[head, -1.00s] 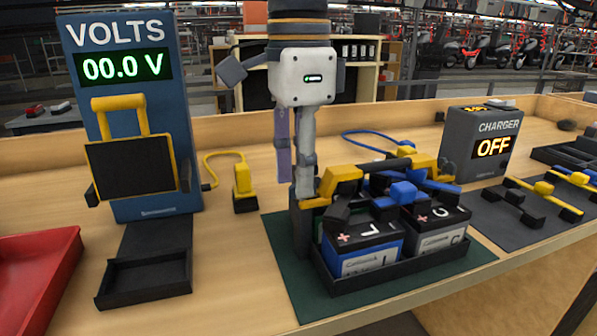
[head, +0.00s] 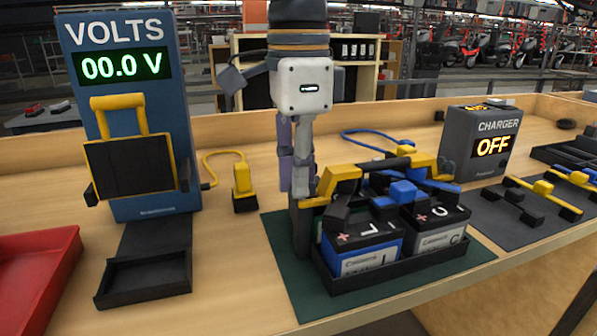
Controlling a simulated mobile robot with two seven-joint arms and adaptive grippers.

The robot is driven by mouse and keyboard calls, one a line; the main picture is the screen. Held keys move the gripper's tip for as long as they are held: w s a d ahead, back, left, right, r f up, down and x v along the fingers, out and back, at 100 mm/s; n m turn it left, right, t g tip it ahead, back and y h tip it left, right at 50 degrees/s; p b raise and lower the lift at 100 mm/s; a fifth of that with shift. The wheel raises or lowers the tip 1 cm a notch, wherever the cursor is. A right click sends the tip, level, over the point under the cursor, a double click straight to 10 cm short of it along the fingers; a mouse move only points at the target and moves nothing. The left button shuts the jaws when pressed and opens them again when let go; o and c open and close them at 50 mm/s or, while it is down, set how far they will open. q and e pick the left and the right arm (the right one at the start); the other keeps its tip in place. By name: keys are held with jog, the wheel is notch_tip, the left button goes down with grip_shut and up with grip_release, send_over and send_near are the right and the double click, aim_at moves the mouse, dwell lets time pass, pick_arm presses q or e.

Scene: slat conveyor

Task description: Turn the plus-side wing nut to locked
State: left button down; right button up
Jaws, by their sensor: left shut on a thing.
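My left gripper (head: 301,194) points straight down at the left end of the battery hold-down, beside its yellow end piece (head: 340,182). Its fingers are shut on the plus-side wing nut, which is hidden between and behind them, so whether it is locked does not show. The plus marks are on the left part of the battery tops. Two batteries, one marked L (head: 362,246) and one marked C (head: 438,226), stand side by side in a black tray (head: 330,284). My right gripper is not in view.
A blue volt meter stand (head: 183,120) reading 00.0 V is at left, with a yellow clip (head: 242,188) beside it. A charger (head: 485,145) reading OFF is at back right. A red tray (head: 35,265) lies front left. The green mat (head: 290,270) has bare room at left.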

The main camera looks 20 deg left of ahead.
pick_arm(q)
jog(key=m, duration=0.5)
jog(key=shift+w, duration=0.1)
jog(key=m, duration=0.5)
jog(key=shift+w+m, duration=0.1)
jog(key=shift+m, duration=0.2)
jog(key=m, duration=0.6)
jog(key=shift+w+r, duration=0.1)
jog(key=shift+m, duration=0.4)
jog(key=c, duration=1.8)
grip_release()
notch_tip(320, 180, up, 12)
